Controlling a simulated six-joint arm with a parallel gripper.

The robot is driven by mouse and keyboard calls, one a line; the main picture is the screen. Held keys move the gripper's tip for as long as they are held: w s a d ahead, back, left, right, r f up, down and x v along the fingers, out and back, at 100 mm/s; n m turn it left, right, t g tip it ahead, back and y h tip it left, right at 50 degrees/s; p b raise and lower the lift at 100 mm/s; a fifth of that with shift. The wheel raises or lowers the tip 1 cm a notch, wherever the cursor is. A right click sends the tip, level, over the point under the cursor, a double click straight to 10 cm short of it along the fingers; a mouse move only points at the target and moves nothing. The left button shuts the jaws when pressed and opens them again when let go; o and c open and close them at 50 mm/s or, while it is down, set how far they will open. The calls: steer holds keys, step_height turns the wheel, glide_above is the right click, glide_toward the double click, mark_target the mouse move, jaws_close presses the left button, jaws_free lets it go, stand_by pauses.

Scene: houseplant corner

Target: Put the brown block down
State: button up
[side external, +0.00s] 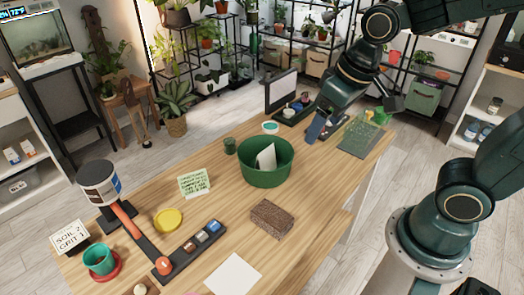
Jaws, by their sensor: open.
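The brown block (271,217) lies flat on the wooden table, in front of the green tub. It has a rough, speckled surface, and nothing is touching it from above. My gripper (318,126) is at the far right part of the table, behind and to the right of the tub, well apart from the block. It is open, with no block in it. Its fingertips are small and partly merge with the dark items behind them.
The green tub (265,176) holds a pale sheet-like piece. Bare wood shows right of the block.

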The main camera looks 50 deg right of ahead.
steer(key=s+d+r+t, duration=0.2)
steer(key=s+d+r, duration=0.1)
steer(key=s, duration=0.5)
steer(key=shift+r, duration=0.8)
